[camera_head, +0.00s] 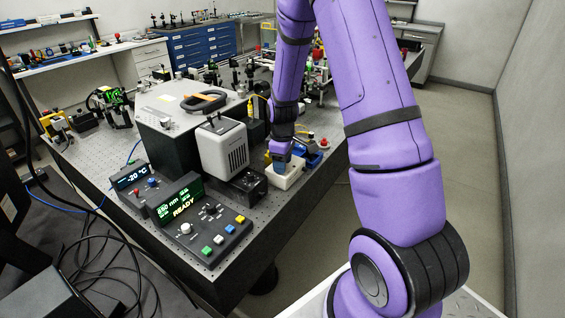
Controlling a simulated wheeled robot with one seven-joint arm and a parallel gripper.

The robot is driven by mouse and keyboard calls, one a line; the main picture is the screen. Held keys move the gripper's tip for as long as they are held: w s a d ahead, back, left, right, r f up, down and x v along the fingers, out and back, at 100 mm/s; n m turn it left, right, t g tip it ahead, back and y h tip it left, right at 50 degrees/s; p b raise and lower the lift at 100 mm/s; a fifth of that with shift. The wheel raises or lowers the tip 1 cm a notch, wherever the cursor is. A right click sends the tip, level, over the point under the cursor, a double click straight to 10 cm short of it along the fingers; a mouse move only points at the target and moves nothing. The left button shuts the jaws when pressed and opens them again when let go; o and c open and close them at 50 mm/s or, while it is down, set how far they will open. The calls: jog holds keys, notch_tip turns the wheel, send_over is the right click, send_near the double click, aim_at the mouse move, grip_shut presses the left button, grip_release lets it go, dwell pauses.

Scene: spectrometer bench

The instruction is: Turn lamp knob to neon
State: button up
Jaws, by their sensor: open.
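My purple arm reaches from the right over the optical bench. My gripper (280,165) points down at a small white box (291,179) on the bench near its right edge. The jaws are just over or around something on top of this box; whether they touch it, I cannot tell. A lamp knob and its neon marking cannot be made out there, as the gripper covers that spot. A white vented housing (222,150) stands to the left. A black box (247,184) with a round dark part on it stands in front of the housing.
A control console (205,228) with a READY display, round knobs and coloured buttons lies at the bench's front. A smaller display box (135,182) reads -20 °C. A large grey instrument (166,125) stands behind. Blue and red parts (309,152) crowd the gripper's right side.

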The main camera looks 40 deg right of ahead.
jog(key=shift+c, duration=0.2)
grip_shut()
jog(key=shift+m, duration=0.3)
jog(key=m, duration=0.9)
dwell(0.5)
